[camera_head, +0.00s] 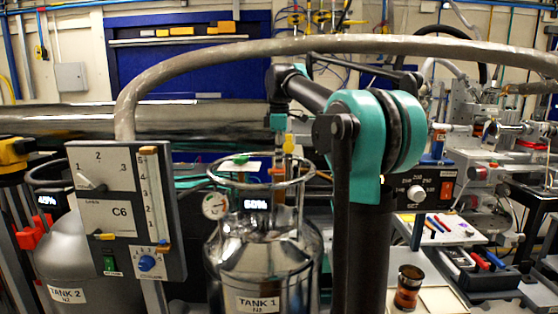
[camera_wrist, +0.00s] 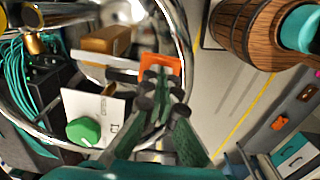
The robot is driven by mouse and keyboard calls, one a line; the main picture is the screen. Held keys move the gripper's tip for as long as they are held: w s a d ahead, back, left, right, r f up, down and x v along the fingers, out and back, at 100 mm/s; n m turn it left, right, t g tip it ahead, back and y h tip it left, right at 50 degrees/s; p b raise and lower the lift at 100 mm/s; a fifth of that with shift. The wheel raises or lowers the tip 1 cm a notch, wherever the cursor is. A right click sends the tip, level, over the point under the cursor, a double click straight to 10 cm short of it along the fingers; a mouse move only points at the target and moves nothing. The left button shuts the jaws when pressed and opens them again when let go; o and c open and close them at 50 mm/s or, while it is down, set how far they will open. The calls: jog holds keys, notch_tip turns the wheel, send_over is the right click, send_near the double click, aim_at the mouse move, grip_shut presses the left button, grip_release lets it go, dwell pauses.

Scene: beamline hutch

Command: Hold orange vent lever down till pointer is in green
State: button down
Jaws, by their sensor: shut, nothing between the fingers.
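The orange vent lever (camera_wrist: 160,64) shows in the wrist view inside the steel ring of tank 1. My gripper (camera_wrist: 158,92) is shut and empty, its fingertips over or against the lever's near edge; I cannot tell whether they touch. In the head view, my gripper (camera_head: 281,148) points down above tank 1 (camera_head: 262,262), with a small orange patch of the lever (camera_head: 278,172) below it. The round pressure gauge (camera_head: 215,205) is at the left of the tank top. Its pointer and coloured zones are too small to read. A display (camera_head: 256,204) reads about 60%.
The tank's steel ring (camera_head: 225,183) surrounds the fittings. A green knob (camera_wrist: 83,131) and a brown block (camera_wrist: 105,38) are close by inside it. Tank 2 (camera_head: 75,270) and control panel C6 (camera_head: 110,205) stand to the left. A thick hose (camera_head: 330,44) arches overhead.

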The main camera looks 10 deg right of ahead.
jog(key=shift+s+f+t, duration=0.2)
jog(key=shift+f+t, duration=0.2)
jog(key=shift+f, duration=0.45)
jog(key=shift+r, duration=0.15)
dwell(2.7)
jog(key=shift+r, duration=0.65)
notch_tip(320, 180, up, 14)
dwell(0.5)
jog(key=shift+s, duration=0.1)
